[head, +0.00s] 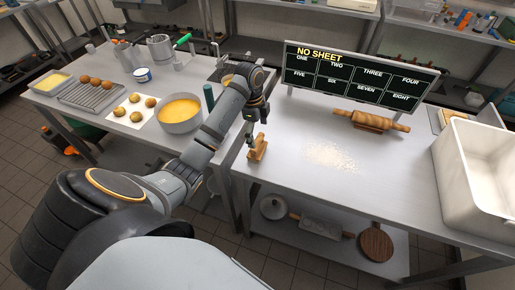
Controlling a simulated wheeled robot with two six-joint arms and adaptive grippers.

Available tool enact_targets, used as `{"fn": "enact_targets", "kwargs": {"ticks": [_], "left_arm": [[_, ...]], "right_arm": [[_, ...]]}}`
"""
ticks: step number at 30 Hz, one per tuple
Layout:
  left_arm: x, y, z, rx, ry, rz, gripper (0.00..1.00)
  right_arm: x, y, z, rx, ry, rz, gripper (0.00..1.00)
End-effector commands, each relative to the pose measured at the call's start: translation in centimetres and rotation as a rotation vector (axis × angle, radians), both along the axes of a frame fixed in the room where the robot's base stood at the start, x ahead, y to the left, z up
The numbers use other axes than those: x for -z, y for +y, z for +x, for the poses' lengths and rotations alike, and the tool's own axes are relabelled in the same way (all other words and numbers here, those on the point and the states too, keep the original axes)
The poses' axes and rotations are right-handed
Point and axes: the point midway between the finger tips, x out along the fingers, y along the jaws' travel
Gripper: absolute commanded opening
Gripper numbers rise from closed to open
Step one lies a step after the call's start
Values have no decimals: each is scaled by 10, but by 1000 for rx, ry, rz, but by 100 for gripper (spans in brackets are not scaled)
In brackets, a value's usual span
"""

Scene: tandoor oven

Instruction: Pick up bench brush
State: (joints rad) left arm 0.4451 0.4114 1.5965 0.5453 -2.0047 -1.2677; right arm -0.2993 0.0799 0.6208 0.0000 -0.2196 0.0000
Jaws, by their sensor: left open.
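The bench brush (258,148) is a small wooden-coloured piece on the left edge area of the right-hand steel table. My left gripper (252,137) is right at the brush, just above and to its left, with its fingers pointing down. It is open. The picture is too small to tell whether the fingers touch the brush. My right gripper is not in the head view.
A patch of flour (333,157) lies mid-table. A rolling pin (374,121) lies behind it, below a black order board (360,72). A white bin (470,165) stands at right. A bowl of yellow liquid (181,112) stands on the left table.

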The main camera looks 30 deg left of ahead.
Motion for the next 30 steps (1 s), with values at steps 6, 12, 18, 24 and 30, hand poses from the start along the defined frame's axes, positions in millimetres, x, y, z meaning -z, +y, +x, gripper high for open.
{"fn": "enact_targets", "kwargs": {"ticks": [6,12,18,24,30], "left_arm": [[35,1,-3,0,6,-4,100],[49,0,-2,-1,2,0,100],[49,0,-2,-1,2,0,92],[49,1,-2,-1,2,0,65],[48,0,-2,-1,1,1,46]], "right_arm": [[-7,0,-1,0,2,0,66],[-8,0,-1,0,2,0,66],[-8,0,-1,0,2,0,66],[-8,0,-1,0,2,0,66],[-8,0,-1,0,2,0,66]]}}
